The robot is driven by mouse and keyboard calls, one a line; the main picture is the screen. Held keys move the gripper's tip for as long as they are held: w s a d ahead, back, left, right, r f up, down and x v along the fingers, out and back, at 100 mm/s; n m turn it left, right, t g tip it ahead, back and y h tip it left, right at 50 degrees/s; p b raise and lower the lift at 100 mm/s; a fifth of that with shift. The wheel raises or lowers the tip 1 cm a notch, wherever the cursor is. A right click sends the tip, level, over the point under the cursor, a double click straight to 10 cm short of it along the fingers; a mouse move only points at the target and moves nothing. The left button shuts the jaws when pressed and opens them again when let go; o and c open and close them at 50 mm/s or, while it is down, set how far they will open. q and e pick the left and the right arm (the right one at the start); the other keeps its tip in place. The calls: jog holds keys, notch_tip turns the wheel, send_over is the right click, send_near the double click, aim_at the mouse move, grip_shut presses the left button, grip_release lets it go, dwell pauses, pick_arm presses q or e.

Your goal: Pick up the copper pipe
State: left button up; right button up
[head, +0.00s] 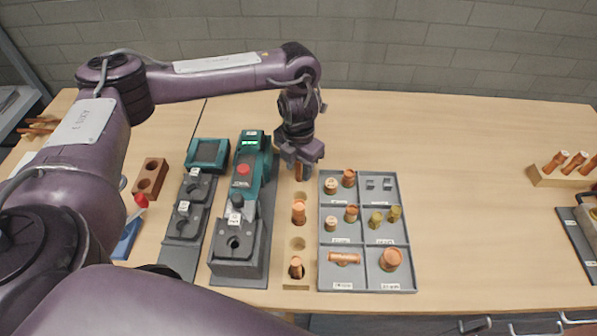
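A light wooden rack (298,244) with a row of holes stands left of the grey tray. Copper pipes stand upright in it, one near the middle (299,212) and one at the near end (296,268). My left gripper (299,172) points down over the far end of the rack. A copper-brown piece shows at its fingertips, probably another pipe. The view is too small to tell whether the fingers are closed on it. My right gripper is not in view.
A grey compartment tray (363,262) with copper and brass fittings lies right of the rack. A teal machine (249,165) and a grey fixture (236,250) stand close on the left. Another wooden rack (560,180) is far right. The table between is clear.

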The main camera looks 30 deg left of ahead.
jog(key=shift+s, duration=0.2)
pick_arm(q)
grip_shut()
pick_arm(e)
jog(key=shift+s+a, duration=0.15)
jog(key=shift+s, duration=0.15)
pick_arm(q)
jog(key=shift+r, duration=0.15)
